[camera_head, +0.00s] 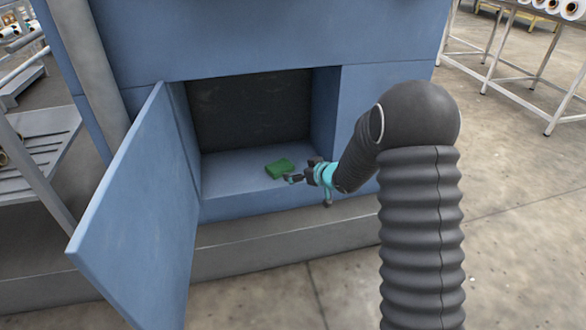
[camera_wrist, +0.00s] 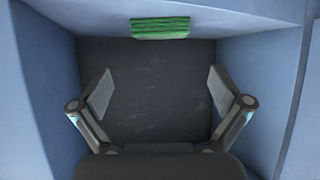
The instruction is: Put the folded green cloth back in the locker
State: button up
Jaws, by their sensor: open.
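The folded green cloth (camera_head: 280,168) lies on the floor of the blue locker (camera_head: 225,180), right of its middle. It also shows at the top of the wrist view (camera_wrist: 160,28). My gripper (camera_head: 293,179) is at the locker's opening, close to the cloth in the head view. In the wrist view my gripper (camera_wrist: 160,90) is open, its two fingers spread wide with nothing between them. The cloth there is beyond the fingertips, apart from both fingers.
The locker door (camera_head: 145,215) stands wide open on the left. The locker's right wall (camera_head: 325,110) is near my arm. The rest of the locker floor is bare. A rack with rolls (camera_head: 545,20) stands far off at the right.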

jog(key=s+d+r+m+h, duration=0.2)
jog(key=s+d+r+h, duration=0.2)
jog(key=s+d+r, duration=0.4)
jog(key=s+d+r+m+h, duration=0.35)
jog(key=s+d+r, duration=0.3)
jog(key=r, duration=0.45)
jog(key=s+d+r+m+g, duration=0.1)
jog(key=s+g, duration=0.3)
jog(key=s, duration=2.4)
jog(key=shift+d+r+m, duration=0.2)
jog(key=shift+d+m, duration=0.2)
jog(key=shift+m, duration=0.15)
